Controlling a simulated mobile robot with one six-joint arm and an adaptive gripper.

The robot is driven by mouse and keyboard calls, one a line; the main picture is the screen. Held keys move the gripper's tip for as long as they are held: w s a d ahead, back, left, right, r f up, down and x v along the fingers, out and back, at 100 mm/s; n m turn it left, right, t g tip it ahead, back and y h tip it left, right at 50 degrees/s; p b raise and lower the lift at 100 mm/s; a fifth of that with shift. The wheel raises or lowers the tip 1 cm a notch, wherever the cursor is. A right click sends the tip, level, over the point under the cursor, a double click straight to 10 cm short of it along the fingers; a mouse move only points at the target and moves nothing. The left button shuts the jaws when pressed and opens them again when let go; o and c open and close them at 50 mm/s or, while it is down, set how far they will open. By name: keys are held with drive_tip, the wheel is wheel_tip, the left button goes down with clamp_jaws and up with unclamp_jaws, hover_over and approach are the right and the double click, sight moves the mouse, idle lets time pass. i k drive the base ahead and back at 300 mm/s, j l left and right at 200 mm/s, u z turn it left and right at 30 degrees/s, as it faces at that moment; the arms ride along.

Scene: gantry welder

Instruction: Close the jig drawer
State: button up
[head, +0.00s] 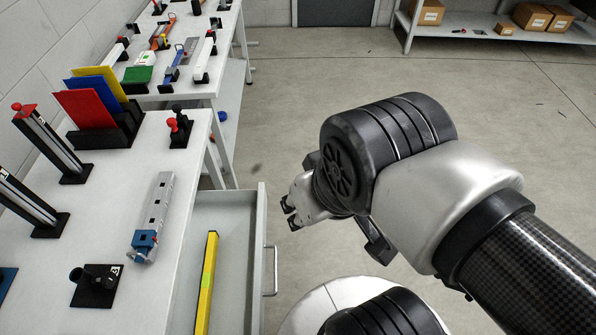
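The jig drawer (259,231) stands pulled out from the right side of the near white table. A yellow bar (206,284) with a greenish mark lies inside it. Its front panel carries a silver bar handle (271,270) on the outer face. My gripper (288,213) is in the air to the right of the drawer's far corner, apart from the handle. Its dark fingertips show a gap between them, with nothing held. Part of the gripper is hidden behind my wrist.
The near table (120,190) bears a grey metal piece with a blue clamp (150,225), coloured plates (95,100) in a black rack and dark upright stands. A second table (180,85) stands beyond. A shelf with cardboard boxes (532,17) is far right.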

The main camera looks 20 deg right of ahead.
sight(238, 217)
drive_tip(key=k+l+u, duration=0.1)
drive_tip(key=u, duration=0.3)
drive_tip(key=k+l+u, duration=0.15)
drive_tip(key=u, duration=0.2)
drive_tip(key=k+l+z, duration=0.3)
